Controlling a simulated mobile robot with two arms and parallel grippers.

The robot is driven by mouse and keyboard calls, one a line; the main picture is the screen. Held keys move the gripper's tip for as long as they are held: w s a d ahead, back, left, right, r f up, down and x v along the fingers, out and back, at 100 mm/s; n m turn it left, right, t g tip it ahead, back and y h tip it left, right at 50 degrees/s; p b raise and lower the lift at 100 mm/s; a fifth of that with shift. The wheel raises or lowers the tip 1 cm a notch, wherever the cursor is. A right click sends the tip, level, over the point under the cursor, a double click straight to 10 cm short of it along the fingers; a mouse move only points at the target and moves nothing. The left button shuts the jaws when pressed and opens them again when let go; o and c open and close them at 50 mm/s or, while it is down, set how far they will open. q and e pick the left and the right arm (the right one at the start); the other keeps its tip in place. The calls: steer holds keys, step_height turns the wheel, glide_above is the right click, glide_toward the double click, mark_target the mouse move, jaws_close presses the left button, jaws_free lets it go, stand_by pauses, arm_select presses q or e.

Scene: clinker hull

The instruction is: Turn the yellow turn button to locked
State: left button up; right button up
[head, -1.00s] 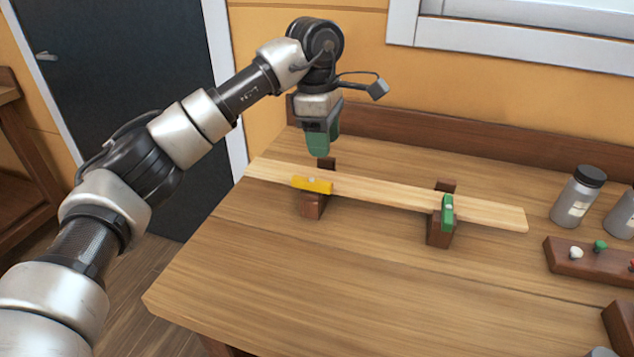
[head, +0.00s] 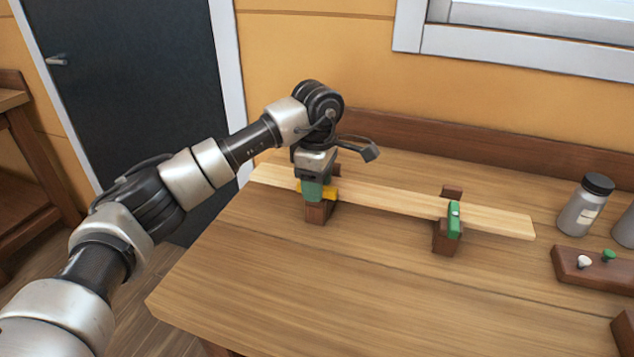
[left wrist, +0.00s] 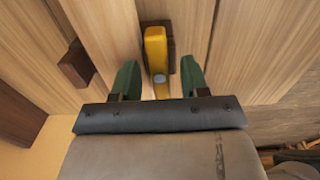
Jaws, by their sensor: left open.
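The yellow turn button (head: 330,193) sits on a brown block (head: 317,213) at the left part of the pale plank (head: 385,199). My right gripper is not in view.
A green turn button (head: 454,220) lies across the plank on the right brown block (head: 446,239). A grey bottle (head: 580,208) and a brown rack with small knobs (head: 588,267) stand at the right. The front of the table (head: 330,290) is clear.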

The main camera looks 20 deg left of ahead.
arm_select(q)
jaws_close()
